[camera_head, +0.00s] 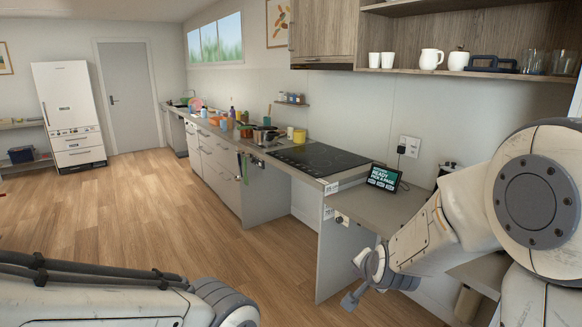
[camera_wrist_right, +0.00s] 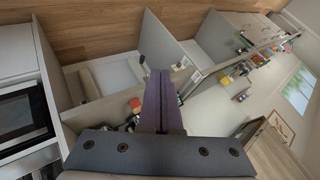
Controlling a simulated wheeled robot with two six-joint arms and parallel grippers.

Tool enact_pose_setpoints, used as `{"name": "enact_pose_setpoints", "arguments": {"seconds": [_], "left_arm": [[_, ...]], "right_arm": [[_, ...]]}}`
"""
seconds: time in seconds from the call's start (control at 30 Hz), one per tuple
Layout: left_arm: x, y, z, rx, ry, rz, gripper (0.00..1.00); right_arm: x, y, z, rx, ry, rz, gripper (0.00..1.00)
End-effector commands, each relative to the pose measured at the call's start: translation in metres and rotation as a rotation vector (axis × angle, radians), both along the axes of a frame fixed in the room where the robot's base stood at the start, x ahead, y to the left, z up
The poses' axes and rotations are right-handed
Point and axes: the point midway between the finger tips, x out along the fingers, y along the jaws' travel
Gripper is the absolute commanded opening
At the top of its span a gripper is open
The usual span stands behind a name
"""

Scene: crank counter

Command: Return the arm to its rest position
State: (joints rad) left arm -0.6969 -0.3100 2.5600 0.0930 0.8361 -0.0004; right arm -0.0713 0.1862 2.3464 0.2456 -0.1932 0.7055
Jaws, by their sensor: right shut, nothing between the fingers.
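My right arm (camera_head: 440,235) reaches in from the right in the head view, in front of the near counter. Its gripper (camera_head: 350,300) is low, beside the counter's front and over the floor side, apart from the worktop. In the right wrist view the two purple fingers (camera_wrist_right: 160,75) lie together, shut and empty. My left arm (camera_head: 90,300) lies along the lower left edge of the head view; its gripper is outside the picture.
The near counter (camera_head: 375,207) carries a small lit screen (camera_head: 383,179) near a wall socket (camera_head: 409,146). A cooktop (camera_head: 318,159) and several small items stand farther along. A wall shelf (camera_head: 470,74) hangs above. The wood floor (camera_head: 130,205) at left is clear.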

Motion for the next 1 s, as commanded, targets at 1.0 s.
{"name": "enact_pose_setpoints", "arguments": {"seconds": [1.0], "left_arm": [[0.0, 0.0, 0.0, 0.0, 0.0, 0.0, 0.0]], "right_arm": [[-0.313, 0.115, 0.004, -0.545, 0.562, 1.47, 0.0]]}}
